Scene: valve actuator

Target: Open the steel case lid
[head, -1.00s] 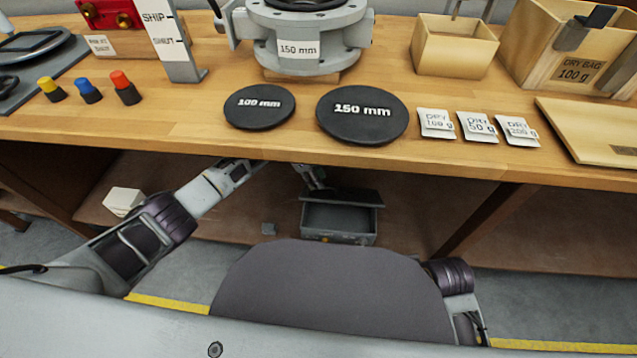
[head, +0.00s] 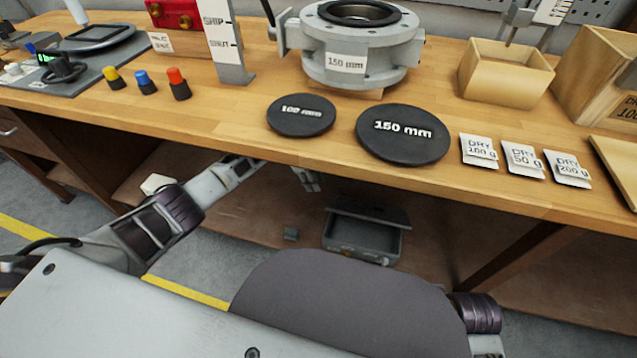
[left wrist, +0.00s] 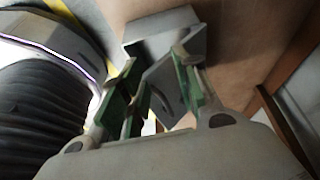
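The grey steel case (head: 346,244) sits on the low shelf under the bench. Its dark lid (head: 378,213) is raised at the back, and part of the hollow inside shows in front of it. My left gripper (head: 311,184) is under the bench edge, up and left of the case, apart from the lid in the head view. In the left wrist view, the left gripper (left wrist: 153,92) has its green-padded fingers spread. Grey surfaces, seemingly of the case (left wrist: 158,27), show beyond and between them; contact cannot be told. My right gripper is not in view.
The bench top (head: 230,118) overhangs the shelf. It bears black discs (head: 403,134), dry bags (head: 478,150) and a flanged valve body (head: 362,55). A wooden support (head: 525,258) stands right of the case.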

